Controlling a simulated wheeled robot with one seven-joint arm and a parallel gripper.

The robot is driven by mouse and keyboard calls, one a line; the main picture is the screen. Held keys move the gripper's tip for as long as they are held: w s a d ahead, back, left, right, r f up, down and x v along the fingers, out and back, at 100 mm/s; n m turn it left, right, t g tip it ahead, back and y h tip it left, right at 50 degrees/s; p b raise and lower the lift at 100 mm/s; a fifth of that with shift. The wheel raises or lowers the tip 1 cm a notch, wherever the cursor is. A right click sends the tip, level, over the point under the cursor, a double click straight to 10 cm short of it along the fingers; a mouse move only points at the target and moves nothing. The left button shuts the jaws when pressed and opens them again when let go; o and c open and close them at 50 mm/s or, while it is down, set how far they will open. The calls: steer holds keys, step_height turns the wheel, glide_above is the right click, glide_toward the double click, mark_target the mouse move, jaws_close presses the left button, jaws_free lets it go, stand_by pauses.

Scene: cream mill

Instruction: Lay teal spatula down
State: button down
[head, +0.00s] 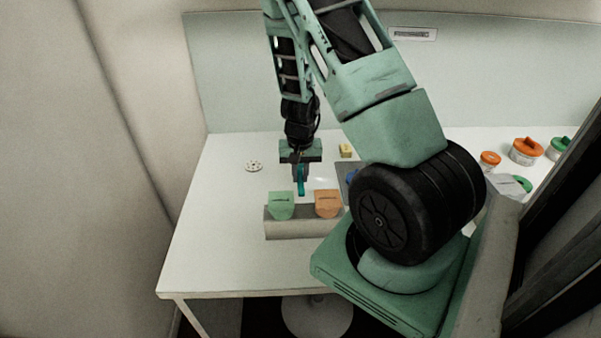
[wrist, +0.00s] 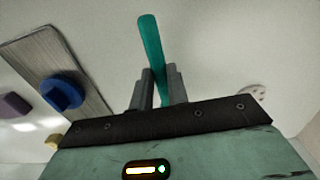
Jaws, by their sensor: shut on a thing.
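The teal spatula (wrist: 150,45) is held between the fingers of my gripper (wrist: 158,80), with its teal length sticking out past the fingertips. In the head view the spatula (head: 301,182) hangs from my gripper (head: 300,170), close behind the grey block with the green and orange pieces. I cannot tell whether its lower end touches the table or block.
The grey block (head: 300,229) carries a green piece (head: 281,205) and an orange piece (head: 328,203). A white perforated disc (head: 254,166) and a yellow block (head: 346,150) lie behind. A grey board (wrist: 75,65) holds a blue knobbed piece (wrist: 62,93). The table's left side is clear.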

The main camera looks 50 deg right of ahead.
steer(key=shift+f+b, duration=0.7)
steer(key=shift+b, duration=0.15)
stand_by(0.5)
steer(key=c, duration=1.3)
jaws_free()
step_height(320, 180, up, 17)
steer(key=shift+r+p, duration=0.2)
steer(key=shift+p, duration=0.2)
